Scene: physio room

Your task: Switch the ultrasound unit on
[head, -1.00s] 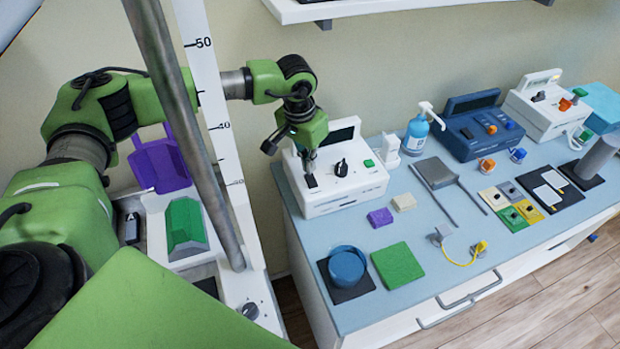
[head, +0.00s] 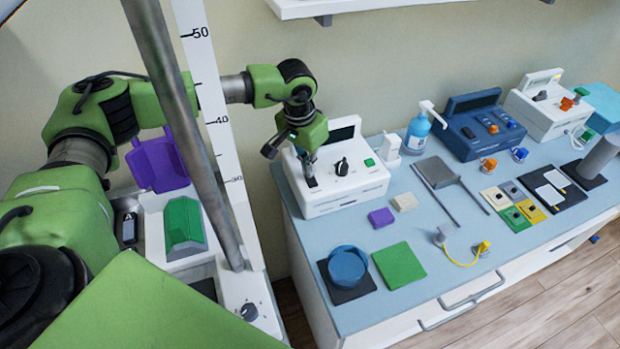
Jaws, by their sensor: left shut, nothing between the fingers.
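A white unit (head: 341,195) with a dark tilted screen, a black knob (head: 342,167), a green button (head: 369,162) and a small black switch (head: 312,182) stands at the left end of the blue-topped counter. No label that I can read tells whether it is the ultrasound unit. My left gripper (head: 309,171) is over the left of its top panel, pointing down, shut and empty. Its fingertips are at the black switch, and I cannot tell if they touch it. The switch's position is too small to read. My right gripper is not in view.
A blue unit (head: 483,130) and another white unit (head: 540,118) stand farther right, past a pump bottle (head: 417,134). Purple and cream blocks, a green pad (head: 398,265) and a blue round dish (head: 347,264) lie in front. A grey pole (head: 186,130) rises at left.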

